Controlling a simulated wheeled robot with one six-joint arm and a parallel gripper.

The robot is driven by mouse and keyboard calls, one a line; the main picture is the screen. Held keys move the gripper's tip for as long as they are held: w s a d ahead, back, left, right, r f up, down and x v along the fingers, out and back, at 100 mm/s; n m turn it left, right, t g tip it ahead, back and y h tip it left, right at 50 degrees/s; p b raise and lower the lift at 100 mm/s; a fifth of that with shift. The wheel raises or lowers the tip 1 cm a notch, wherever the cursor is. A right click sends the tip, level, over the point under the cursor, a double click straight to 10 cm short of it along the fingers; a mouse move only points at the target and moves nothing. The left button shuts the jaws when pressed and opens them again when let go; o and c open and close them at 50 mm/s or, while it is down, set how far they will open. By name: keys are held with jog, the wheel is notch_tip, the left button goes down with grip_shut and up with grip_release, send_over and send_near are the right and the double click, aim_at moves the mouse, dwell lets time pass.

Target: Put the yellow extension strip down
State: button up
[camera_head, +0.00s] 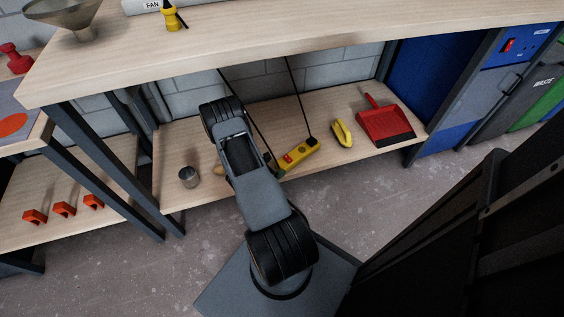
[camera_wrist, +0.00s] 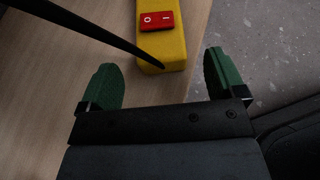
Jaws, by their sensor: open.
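The yellow extension strip (camera_head: 299,154) lies on the lower wooden shelf (camera_head: 225,155) near its front edge, with a red switch on top and a black cable rising from it. In the wrist view the strip (camera_wrist: 162,50) shows its near end and the red rocker switch. My gripper (camera_wrist: 165,82) is open, with one green finger on either side just short of the strip's near end. Both fingers stand apart from the strip. In the head view my arm hides most of the gripper.
On the same shelf are a metal cup (camera_head: 188,177) at left, a yellow curved object (camera_head: 341,133) and a red dustpan (camera_head: 386,122) at right. The upper worktop (camera_head: 300,35) overhangs the shelf. A dark cable (camera_wrist: 85,28) crosses the wrist view at left.

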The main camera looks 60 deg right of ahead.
jog(key=p+v, duration=0.1)
jog(key=v, duration=0.4)
jog(key=shift+a+r, duration=0.1)
jog(key=shift+a, duration=0.1)
jog(key=w+a+r+m+g+y, duration=0.15)
jog(key=a+r+m, duration=0.25)
jog(key=r, duration=0.5)
jog(key=a+r+m+y, duration=0.2)
jog(key=a+r+m, duration=0.15)
jog(key=r, duration=0.45)
jog(key=s+a+r+m+t+y, duration=0.2)
jog(key=a+r+m+t+y, duration=0.1)
jog(key=a+r, duration=0.5)
jog(key=s+a+r+m+t+y, duration=0.3)
jog(key=a+r+y, duration=0.3)
jog(key=a, duration=0.6)
jog(key=shift+r+m+t+y, duration=0.35)
jog(key=shift+r+m+t, duration=0.45)
jog(key=shift+r, duration=0.3)
